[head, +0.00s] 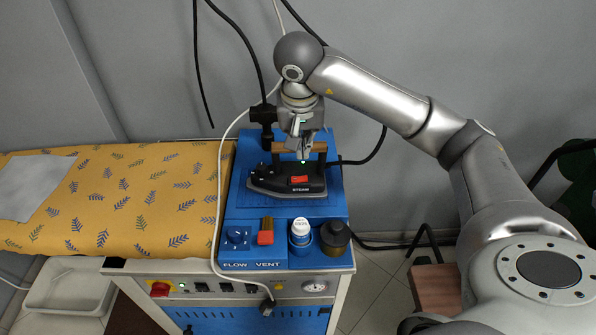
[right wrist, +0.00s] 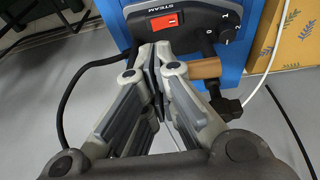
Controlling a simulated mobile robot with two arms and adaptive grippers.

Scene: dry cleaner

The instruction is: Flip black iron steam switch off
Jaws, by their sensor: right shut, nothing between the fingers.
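The black iron (head: 266,182) stands on the blue top of the ironing station, with a brown wooden handle (head: 318,147). Its red steam switch (head: 299,180) sits on the side facing me, above the STEAM label. In the right wrist view the red switch (right wrist: 166,21) shows near the top, and which way it is tipped is hard to tell. My right gripper (head: 304,157) points down over the iron, just behind the switch in the head view. Its fingertips (right wrist: 155,52) are together and empty, apart from the switch in the right wrist picture. My left gripper is not in view.
A yellow patterned board (head: 130,205) lies left. Cables hang around the iron, and a grey wall stands behind.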

